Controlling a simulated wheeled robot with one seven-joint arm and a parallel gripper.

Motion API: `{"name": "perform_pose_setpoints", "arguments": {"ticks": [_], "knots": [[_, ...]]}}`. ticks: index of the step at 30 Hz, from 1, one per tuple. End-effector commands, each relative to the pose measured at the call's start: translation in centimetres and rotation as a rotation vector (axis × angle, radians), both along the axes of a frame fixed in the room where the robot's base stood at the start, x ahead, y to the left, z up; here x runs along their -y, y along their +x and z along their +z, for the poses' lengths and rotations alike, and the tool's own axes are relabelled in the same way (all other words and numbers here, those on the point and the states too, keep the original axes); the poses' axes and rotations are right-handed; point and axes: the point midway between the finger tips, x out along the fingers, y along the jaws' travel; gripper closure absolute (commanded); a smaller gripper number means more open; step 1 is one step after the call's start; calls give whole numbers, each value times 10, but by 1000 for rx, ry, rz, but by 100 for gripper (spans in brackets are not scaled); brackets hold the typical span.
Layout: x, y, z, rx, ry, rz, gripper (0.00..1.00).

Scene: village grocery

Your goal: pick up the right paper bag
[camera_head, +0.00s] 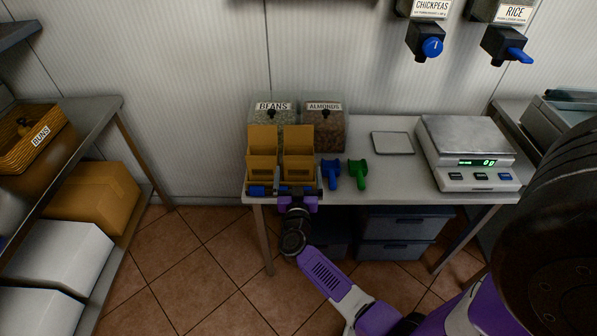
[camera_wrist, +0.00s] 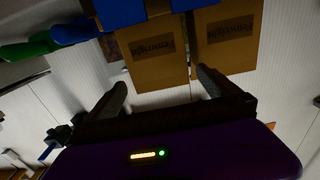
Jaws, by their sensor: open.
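Two brown paper bags stand side by side at the left front of the table. The right paper bag (camera_head: 298,168) has a tall back panel and a lower front. In the wrist view, which is upside down, this bag (camera_wrist: 157,55) is the left one and bears a dark label. The left paper bag (camera_head: 262,168) is close beside it and also shows in the wrist view (camera_wrist: 225,42). My gripper (camera_head: 297,180) is open in front of the right bag, its fingers spread toward the bag's two sides. In the wrist view, my gripper (camera_wrist: 162,88) has nothing between its fingers; contact is unclear.
A beans bin (camera_head: 274,112) and an almonds bin (camera_head: 325,130) stand behind the bags. A blue scoop (camera_head: 331,174) and a green scoop (camera_head: 358,174) lie to the right. A scale (camera_head: 468,150) stands farther right. The table (camera_head: 385,180) is bare between scoops and scale.

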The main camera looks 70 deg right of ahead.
Motion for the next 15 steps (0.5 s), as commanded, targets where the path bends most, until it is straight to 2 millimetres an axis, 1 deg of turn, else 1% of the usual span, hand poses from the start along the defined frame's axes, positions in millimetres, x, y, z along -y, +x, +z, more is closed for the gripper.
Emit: {"name": "perform_pose_setpoints", "arguments": {"ticks": [6,9,12,15], "knots": [[28,10,-7,0,-1,0,0],[40,14,-6,2,0,0,0],[46,17,-6,0,-1,1,0],[47,18,-6,0,0,2,0]]}}
